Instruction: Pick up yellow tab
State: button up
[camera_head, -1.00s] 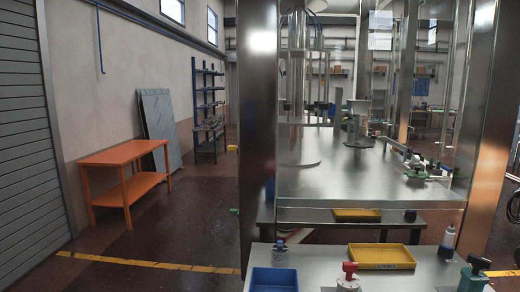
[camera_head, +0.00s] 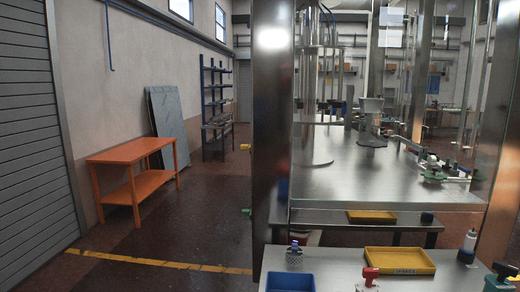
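I cannot make out a yellow tab for certain in the head view. The yellow things I see on the benches are a shallow yellow tray (camera_head: 400,261) on the front steel bench and another yellow tray (camera_head: 371,217) on the lower surface behind it. My gripper is not in the head view, so I cannot tell its state.
The front steel bench (camera_head: 335,262) also holds a blue bin (camera_head: 291,283), a red-handled item (camera_head: 370,276) and a bottle (camera_head: 468,246). A steel machine frame (camera_head: 272,130) rises behind it. An orange table (camera_head: 134,157) stands left; the floor (camera_head: 200,225) between is clear.

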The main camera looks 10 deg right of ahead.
aim_at(244, 147)
jog(key=z, duration=0.05)
jog(key=k, duration=0.5)
jog(key=u, duration=0.85)
jog(key=i, duration=2.4)
jog(key=u, duration=0.05)
